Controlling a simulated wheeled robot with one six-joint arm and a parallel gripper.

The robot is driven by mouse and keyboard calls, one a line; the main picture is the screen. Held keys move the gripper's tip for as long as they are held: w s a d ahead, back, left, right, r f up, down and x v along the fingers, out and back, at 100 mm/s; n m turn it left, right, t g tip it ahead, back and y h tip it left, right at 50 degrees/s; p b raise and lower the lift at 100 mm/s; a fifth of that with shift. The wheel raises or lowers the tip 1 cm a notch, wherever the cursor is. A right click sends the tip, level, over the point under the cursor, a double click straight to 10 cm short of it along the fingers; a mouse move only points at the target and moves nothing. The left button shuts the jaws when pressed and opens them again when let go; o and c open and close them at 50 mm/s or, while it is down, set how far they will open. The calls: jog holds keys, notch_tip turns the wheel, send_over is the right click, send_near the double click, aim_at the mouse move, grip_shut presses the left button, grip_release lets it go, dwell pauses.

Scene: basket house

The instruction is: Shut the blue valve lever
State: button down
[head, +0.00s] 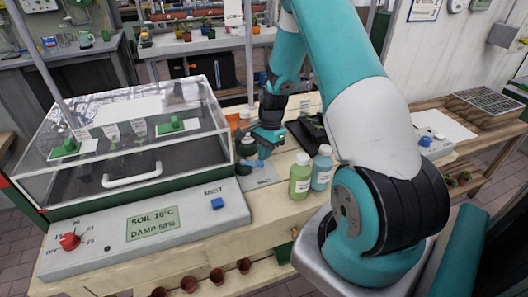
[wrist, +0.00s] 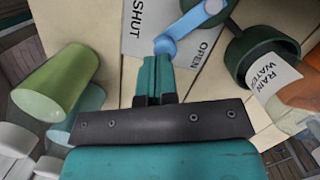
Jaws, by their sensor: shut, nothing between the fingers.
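The blue valve lever (wrist: 187,32) shows in the wrist view on a grey plate (wrist: 180,58) marked SHUT at left and OPEN at right. It slants between the two words, from a dark green fitting at the upper right to its rounded end at the lower left. My gripper (wrist: 153,60) is shut and empty, its teal fingertips right at the lever's rounded end. I cannot tell whether they touch. In the head view my gripper (head: 263,148) is low over the bench, and the small blue lever (head: 255,163) is partly hidden beside it.
A green bottle (head: 300,178) and a blue bottle (head: 322,168) stand close right of the plate in the head view. A glass-lidded planter box (head: 120,185) stands left. A dark green pipe with a RAIN WATER label (wrist: 275,80) is right of the lever in the wrist view.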

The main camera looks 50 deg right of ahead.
jog(key=shift+w, duration=0.1)
dwell(0.4)
jog(key=shift+w, duration=0.7)
notch_tip(320, 180, up, 10)
jog(key=d+p, duration=0.2)
jog(key=p, duration=0.6)
jog(key=shift+w, duration=0.1)
